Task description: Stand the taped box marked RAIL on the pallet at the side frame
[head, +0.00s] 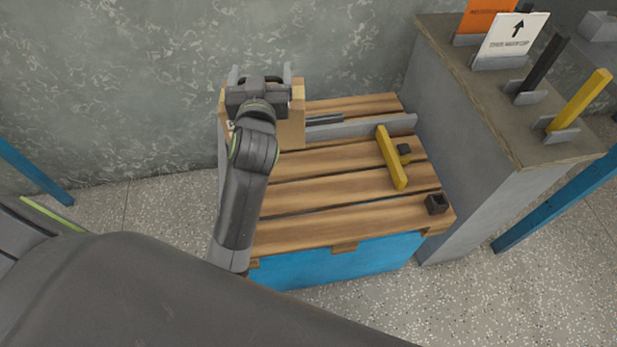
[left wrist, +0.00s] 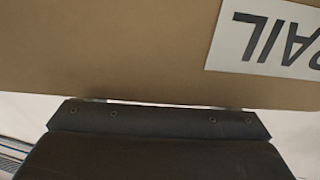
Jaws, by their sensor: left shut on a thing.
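The cardboard box (head: 294,130) is at the back left corner of the pallet (head: 335,193), partly hidden behind my left arm. My left gripper (head: 259,78) is over the box top with a finger at each side, shut on it. In the left wrist view the brown box (left wrist: 110,45) fills the top, with a white label reading RAIL (left wrist: 270,40), partly cut off and inverted. A grey frame edge (head: 222,160) runs along the pallet's left side, beside the box. I cannot tell whether the box touches the pallet boards or that frame. My right gripper is out of view.
A low grey bar (head: 365,127) crosses the back of the pallet. A yellow bar (head: 392,158) and a small dark block (head: 436,203) are at the right. A grey cabinet (head: 450,150) with signs and handles stands beside it. The middle boards are clear.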

